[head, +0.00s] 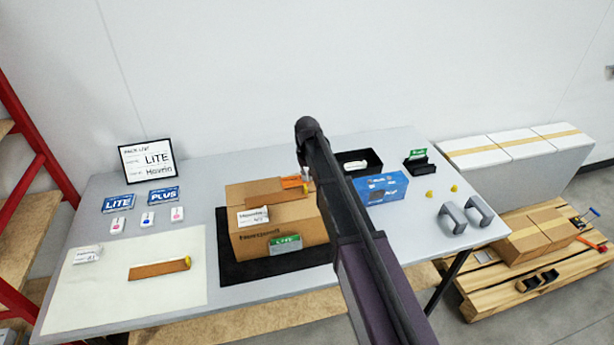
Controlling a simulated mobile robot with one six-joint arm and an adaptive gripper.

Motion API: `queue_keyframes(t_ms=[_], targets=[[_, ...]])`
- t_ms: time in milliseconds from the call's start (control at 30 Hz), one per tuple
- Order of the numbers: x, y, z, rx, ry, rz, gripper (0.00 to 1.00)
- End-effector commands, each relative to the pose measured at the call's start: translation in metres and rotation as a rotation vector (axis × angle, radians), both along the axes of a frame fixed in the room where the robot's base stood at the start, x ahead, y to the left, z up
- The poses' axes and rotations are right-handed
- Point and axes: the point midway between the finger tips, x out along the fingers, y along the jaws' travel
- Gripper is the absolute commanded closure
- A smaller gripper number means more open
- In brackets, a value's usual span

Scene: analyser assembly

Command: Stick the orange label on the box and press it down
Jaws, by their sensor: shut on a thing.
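The cardboard box (262,228) stands closed on a black mat (228,272) in the middle of the table. It bears a white label (252,216) at its upper front edge and a green label (286,243) low on its front. The orange label (291,182) shows above the far right part of the box top, just left of my arm. My gripper (306,184) is mostly hidden by my arm; a small part shows at the orange label's right end, shut on it. I cannot tell whether the label touches the box.
A blue box (382,188) and a black tray (372,158) stand to the right, with grey holders (453,219) beyond. On the left are blue cards (118,203), small white items (148,218), a brown strip (158,270) on a pale mat, and a framed sign (147,161).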

Motion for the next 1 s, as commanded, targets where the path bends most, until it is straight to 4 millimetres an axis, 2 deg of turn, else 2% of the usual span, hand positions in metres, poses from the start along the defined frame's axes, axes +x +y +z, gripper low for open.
queue_keyframes(t_ms=[267,300,400,433,800,1000], targets=[[0.0001,-0.0002,-0.0002,0.0,0.0,0.0,1.0],[0.0001,-0.0002,-0.0002,0.0,0.0,0.0,0.84],[0.0002,-0.0003,-0.0002,0.0,0.0,0.0,0.55],[0.0002,-0.0003,-0.0002,0.0,0.0,0.0,0.5],[0.0001,-0.0002,0.0003,0.0,0.0,0.0,0.5],[0.0002,-0.0002,0.0073,0.0,0.0,0.0,0.5]])
